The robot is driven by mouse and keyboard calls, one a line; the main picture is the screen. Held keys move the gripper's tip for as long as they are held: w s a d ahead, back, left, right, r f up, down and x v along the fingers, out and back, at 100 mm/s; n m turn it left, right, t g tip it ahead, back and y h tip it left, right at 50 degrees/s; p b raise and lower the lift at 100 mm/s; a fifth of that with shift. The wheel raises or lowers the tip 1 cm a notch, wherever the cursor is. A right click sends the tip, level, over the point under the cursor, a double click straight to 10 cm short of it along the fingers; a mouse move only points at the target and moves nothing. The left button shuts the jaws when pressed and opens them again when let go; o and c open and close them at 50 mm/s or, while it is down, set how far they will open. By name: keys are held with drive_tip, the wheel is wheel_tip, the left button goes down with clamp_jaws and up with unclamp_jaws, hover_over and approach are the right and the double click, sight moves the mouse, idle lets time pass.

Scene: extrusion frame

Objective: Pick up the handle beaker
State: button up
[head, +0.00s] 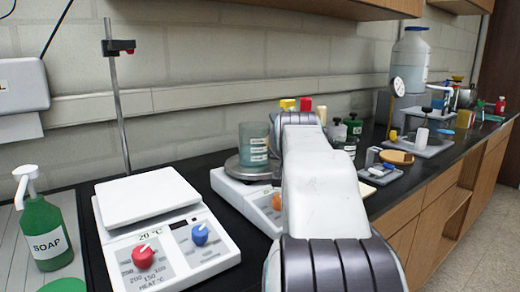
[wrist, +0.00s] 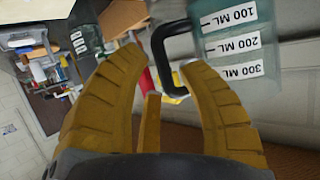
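The handle beaker (head: 254,150) is a clear, greenish beaker with white volume labels. In the head view it stands upright on the round metal plate (head: 252,166) of a white device, just left of my arm. In the wrist view the beaker (wrist: 238,40) is at the upper right, and its black handle (wrist: 158,52) reaches in between my fingertips as seen there. My gripper (wrist: 160,62) is open, with yellow fingers spread on either side of the handle. I cannot tell whether they touch it. In the head view my arm hides the gripper and the handle.
A white hot plate (head: 165,235) with red and blue knobs and a metal stand rod (head: 118,105) are to the left. A green soap bottle (head: 47,232) stands at far left. Dark bottles (head: 345,135) and a cork ring (head: 397,157) lie beyond my arm. The wall is close behind.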

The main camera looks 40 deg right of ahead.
drive_tip(key=shift+x, duration=1.1)
clamp_jaws()
drive_tip(key=shift+r, duration=0.1)
